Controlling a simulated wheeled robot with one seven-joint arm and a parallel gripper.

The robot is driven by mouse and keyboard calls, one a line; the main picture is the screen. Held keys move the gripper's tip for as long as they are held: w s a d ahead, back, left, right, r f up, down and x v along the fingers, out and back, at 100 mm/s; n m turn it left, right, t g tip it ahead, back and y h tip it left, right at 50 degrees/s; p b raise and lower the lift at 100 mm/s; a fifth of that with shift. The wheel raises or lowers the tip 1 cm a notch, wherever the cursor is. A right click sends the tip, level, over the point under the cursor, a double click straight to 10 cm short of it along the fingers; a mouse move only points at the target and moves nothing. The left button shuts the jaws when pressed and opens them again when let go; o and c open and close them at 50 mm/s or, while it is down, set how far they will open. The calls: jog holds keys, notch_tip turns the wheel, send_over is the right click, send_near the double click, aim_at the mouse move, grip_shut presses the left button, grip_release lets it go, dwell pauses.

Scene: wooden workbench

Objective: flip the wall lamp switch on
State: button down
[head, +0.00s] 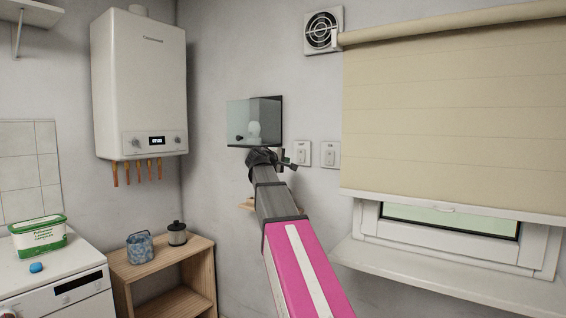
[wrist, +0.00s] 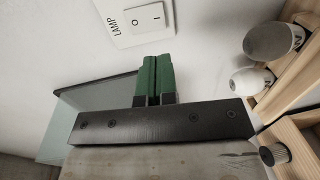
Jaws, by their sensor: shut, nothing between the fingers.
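The lamp switch (wrist: 146,18) is a white plate marked LAMP, with a rocker marked O and I. It is cut off by the top edge of the wrist view. In the head view the nearer white switch plate (head: 302,153) is on the wall just right of my gripper (head: 288,163).
A second switch plate (head: 329,154) is to the right. A window sill (head: 450,270) juts out at the right.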

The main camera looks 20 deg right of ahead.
aim_at(301, 162)
jog(key=x, duration=1)
jog(key=shift+w+d, duration=0.15)
jog(key=shift+d, duration=0.05)
jog(key=shift+f, duration=0.1)
jog(key=shift+s+a, duration=0.25)
jog(key=shift+s, duration=0.1)
jog(key=s+a+f, duration=0.1)
jog(key=s+a, duration=0.7)
jog(key=a, duration=0.2)
jog(key=shift+a+f, duration=0.25)
jog(key=shift+f, duration=0.1)
